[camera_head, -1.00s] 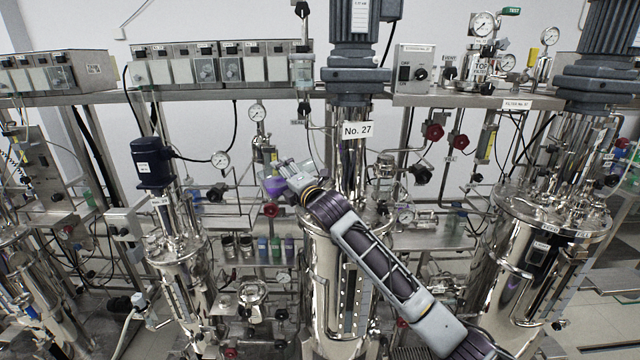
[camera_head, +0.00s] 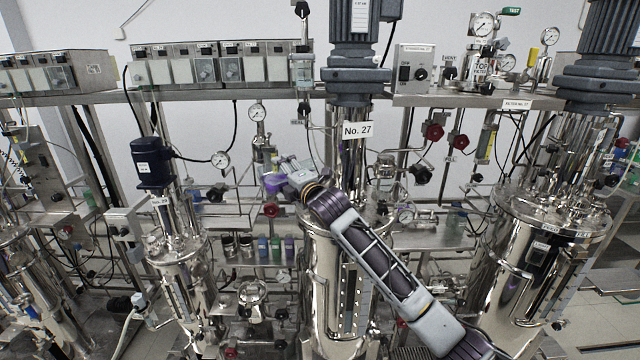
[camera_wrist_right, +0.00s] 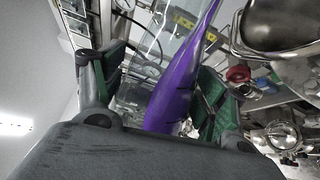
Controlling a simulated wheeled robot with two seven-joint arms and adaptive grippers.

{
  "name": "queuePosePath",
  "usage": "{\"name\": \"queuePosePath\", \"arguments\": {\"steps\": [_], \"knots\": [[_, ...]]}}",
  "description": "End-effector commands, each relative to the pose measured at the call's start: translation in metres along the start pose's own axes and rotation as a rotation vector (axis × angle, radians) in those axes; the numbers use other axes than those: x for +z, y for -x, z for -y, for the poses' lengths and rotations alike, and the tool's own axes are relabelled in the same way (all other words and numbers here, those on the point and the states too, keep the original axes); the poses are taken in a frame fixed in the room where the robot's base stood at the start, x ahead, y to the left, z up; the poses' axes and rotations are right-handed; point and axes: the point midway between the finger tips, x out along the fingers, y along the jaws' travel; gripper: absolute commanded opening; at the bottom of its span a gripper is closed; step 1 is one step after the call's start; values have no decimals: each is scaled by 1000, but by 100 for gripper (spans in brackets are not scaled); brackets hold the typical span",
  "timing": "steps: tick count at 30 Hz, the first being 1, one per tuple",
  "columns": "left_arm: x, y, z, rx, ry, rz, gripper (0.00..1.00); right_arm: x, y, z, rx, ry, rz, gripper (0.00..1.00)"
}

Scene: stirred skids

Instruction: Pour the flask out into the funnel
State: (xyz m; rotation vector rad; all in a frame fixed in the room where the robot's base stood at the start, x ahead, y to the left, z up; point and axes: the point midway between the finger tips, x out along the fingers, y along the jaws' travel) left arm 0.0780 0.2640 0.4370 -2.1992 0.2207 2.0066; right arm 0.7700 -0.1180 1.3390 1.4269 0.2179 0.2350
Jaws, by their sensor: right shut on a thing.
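My right gripper (camera_head: 284,177) is shut on a clear flask that holds purple liquid (camera_head: 272,184). In the head view the flask is small and partly hidden by the gripper, left of the tall steel vessel's top. In the right wrist view the green-padded fingers (camera_wrist_right: 155,85) stand on both sides of the clear flask, and the purple liquid (camera_wrist_right: 180,90) lies as a slanted band along one side of it. The flask looks tilted. I cannot pick out the funnel for sure in either view. My left gripper is not in view.
The steel vessel (camera_head: 318,265) marked No. 27 stands below my right arm. A smaller vessel (camera_head: 182,275) with a blue motor is at left. Several small coloured bottles (camera_head: 275,248) stand on a shelf below the flask. Pipes, gauges and red valve knobs (camera_head: 271,210) crowd the area.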

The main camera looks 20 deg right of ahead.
Motion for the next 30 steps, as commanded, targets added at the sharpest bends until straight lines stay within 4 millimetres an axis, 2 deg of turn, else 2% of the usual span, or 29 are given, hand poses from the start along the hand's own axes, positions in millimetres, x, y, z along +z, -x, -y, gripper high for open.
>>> {"name": "queuePosePath", "arguments": {"steps": [17, 30], "knots": [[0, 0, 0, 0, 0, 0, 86, 2, 0, -10, 8, -95, -1, 36], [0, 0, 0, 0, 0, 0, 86, 2, 0, -10, 8, -100, 0, 36]]}}
